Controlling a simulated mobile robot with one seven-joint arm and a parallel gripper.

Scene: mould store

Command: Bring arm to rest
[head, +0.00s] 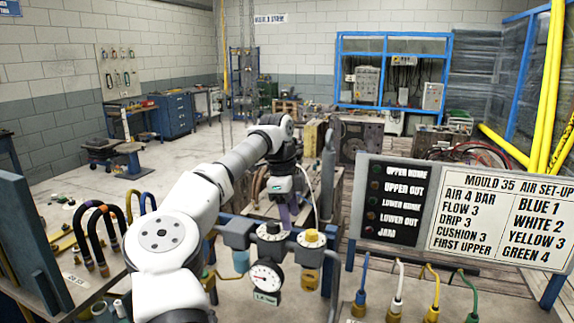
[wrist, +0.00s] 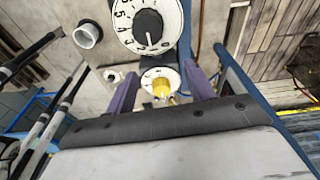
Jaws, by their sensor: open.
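My white and grey arm (head: 235,160) reaches forward from the bottom of the head view and bends down at its far end. My gripper (head: 284,216) points down behind the row of grey valve blocks, its purple fingers partly hidden. In the wrist view, my gripper (wrist: 162,78) is open, with its two purple fingers apart. A small white dial with a yellow knob (wrist: 161,88) shows between the fingers, with nothing visibly gripped. I cannot tell whether the fingers touch it. A larger white dial with a black knob (wrist: 148,25) is beyond it.
A pressure gauge (head: 265,277) hangs below the valve blocks (head: 270,238), close to my arm. A sign board (head: 495,210) stands at right, above several coloured hoses. Black curved hoses (head: 90,225) stand on a bench at left. Open floor (head: 110,185) lies behind that bench.

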